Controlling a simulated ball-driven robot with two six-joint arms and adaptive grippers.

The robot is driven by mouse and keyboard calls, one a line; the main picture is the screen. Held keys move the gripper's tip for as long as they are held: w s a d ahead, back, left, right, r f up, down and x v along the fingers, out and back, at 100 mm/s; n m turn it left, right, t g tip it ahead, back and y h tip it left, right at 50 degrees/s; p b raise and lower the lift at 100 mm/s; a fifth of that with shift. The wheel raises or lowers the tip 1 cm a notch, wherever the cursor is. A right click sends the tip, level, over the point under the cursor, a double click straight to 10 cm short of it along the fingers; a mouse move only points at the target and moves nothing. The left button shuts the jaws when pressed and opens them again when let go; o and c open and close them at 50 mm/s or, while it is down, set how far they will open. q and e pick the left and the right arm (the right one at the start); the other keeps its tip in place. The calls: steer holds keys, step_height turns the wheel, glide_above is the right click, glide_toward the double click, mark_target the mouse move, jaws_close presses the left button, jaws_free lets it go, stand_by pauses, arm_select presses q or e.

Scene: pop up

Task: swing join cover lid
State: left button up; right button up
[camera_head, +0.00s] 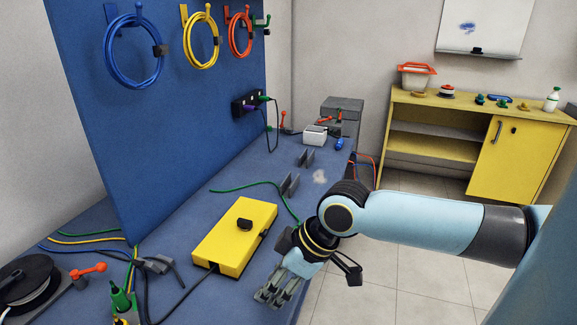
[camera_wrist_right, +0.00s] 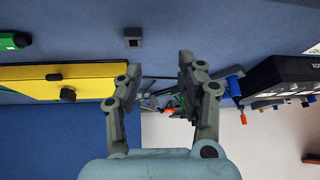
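A flat yellow box (camera_head: 228,243) lies on the blue workbench; its yellow top looks closed, with a black knob (camera_head: 244,224) on it. A dark fitting (camera_head: 263,234) shows on its right side, and a black cable meets its near edge. In the right wrist view the yellow box (camera_wrist_right: 40,82) is on the left with its dark knob (camera_wrist_right: 68,94). My right gripper (camera_head: 274,296) is just right of the box, near the bench's front edge, apart from it. Its fingers (camera_wrist_right: 157,72) are spread with nothing between them. My left gripper is not in view.
A blue panel (camera_head: 170,120) with coiled cables stands behind the bench. Grey clips (camera_head: 290,184) and a green cable (camera_head: 245,187) lie beyond the box. A cable reel (camera_head: 30,283) is at the left. The bench immediately right of the box is narrow.

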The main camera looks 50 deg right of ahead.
mark_target(266, 232)
steer(key=w+d+r+m+t, duration=0.1)
steer(key=w+d, duration=0.3)
steer(key=d, duration=0.4)
steer(key=w+d+t, duration=0.2)
steer(key=w+d, duration=0.2)
steer(key=d, duration=0.3)
steer(key=shift+h, duration=0.3)
steer(key=b+x, duration=0.7)
steer(key=shift+f+b, duration=0.35)
steer(key=shift+w, duration=0.2)
steer(key=shift+c, duration=0.3)
steer(key=shift+r, duration=0.15)
steer(key=shift+c, duration=1.1)
steer(key=c, duration=0.5)
